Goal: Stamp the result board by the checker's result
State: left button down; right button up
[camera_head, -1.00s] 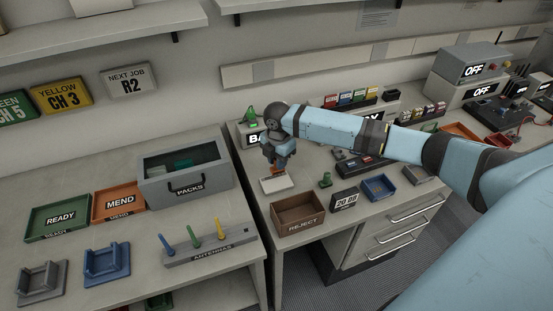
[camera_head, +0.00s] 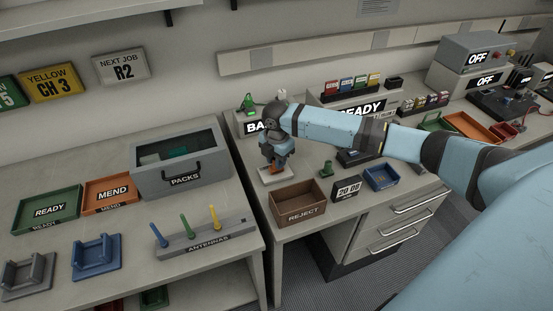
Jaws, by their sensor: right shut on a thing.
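My right gripper (camera_head: 275,163) points down, shut on an orange-red stamp (camera_head: 275,169). The stamp is over a small whitish board (camera_head: 285,178) behind the reject tray; I cannot tell whether it touches the board. A display reading READY (camera_head: 361,108) shows behind my right arm. A box with a label beginning "BA" (camera_head: 252,126) stands behind the gripper, its other letters hidden. My left gripper is not in view.
A brown REJECT tray (camera_head: 299,205) stands in front of the board. A 20.08 block (camera_head: 346,190) and a blue tray (camera_head: 381,178) stand to its right. The grey PACKS bin (camera_head: 182,180) and ANTENNAS rack (camera_head: 207,240) are on the left bench.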

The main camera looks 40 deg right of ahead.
jog(key=shift+f, duration=0.55)
dwell(0.6)
jog(key=shift+s+f+p, duration=0.1)
jog(key=shift+f+p, duration=0.05)
jog(key=shift+p, duration=0.2)
dwell(2.2)
notch_tip(320, 180, up, 3)
jog(key=p, duration=0.3)
jog(key=shift+r+p, duration=0.9)
jog(key=shift+p, duration=0.2)
notch_tip(320, 180, up, 2)
jog(key=shift+r+p, duration=0.2)
jog(key=shift+p, duration=1.05)
jog(key=shift+r, duration=0.1)
